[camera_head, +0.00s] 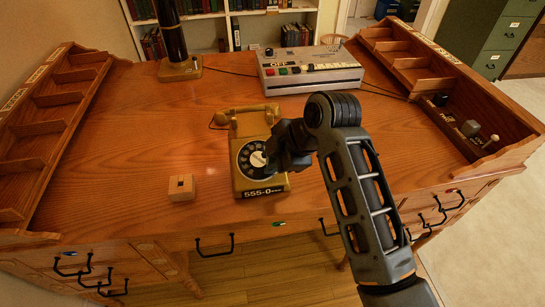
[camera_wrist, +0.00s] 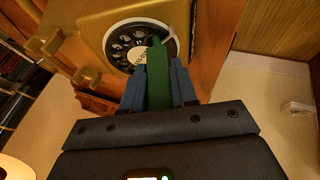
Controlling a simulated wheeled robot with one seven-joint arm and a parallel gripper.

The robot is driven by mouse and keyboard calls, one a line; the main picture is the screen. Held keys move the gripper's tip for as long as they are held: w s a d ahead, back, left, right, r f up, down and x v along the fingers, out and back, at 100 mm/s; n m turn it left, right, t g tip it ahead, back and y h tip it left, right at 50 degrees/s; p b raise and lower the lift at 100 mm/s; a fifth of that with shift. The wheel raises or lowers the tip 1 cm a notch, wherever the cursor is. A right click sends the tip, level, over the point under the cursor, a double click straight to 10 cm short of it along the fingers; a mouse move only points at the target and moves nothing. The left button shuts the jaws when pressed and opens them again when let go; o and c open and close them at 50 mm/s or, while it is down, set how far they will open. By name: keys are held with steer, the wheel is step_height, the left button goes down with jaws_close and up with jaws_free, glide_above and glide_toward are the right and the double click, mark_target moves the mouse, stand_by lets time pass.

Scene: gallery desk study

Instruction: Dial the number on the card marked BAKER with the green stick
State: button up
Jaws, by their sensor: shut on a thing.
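A mustard-yellow rotary telephone (camera_head: 250,122) stands near the middle of the desk, with 555-0 and smaller marks on its front label. Its dial (camera_head: 250,158) is partly behind my gripper (camera_head: 277,158). In the wrist view the black dial (camera_wrist: 121,46) shows its finger holes and pale centre. My gripper (camera_wrist: 158,88) is shut on the green stick (camera_wrist: 158,75), between its two blue-grey fingers. The stick reaches over the right side of the dial. I cannot tell whether its tip touches a hole. No card marked BAKER can be made out.
A small slotted wooden block (camera_head: 181,188) sits left of the telephone. A grey machine (camera_head: 312,83) with coloured keys stands behind it, near a dark lamp post (camera_head: 172,35). Pigeonhole racks (camera_head: 62,110) line both desk sides. The left desktop is mostly clear.

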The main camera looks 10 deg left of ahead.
steer(key=shift+s, duration=0.1)
steer(key=r+p, duration=0.1)
steer(key=s+r+p, duration=0.1)
steer(key=r+p, duration=0.1)
steer(key=shift+d+r, duration=0.1)
steer(key=shift+d, duration=0.05)
steer(key=shift+s+r+p, duration=0.25)
steer(key=shift+r+p, duration=0.05)
steer(key=shift+p, duration=0.3)
steer(key=shift+w+d+f, duration=0.1)
steer(key=shift+w, duration=0.05)
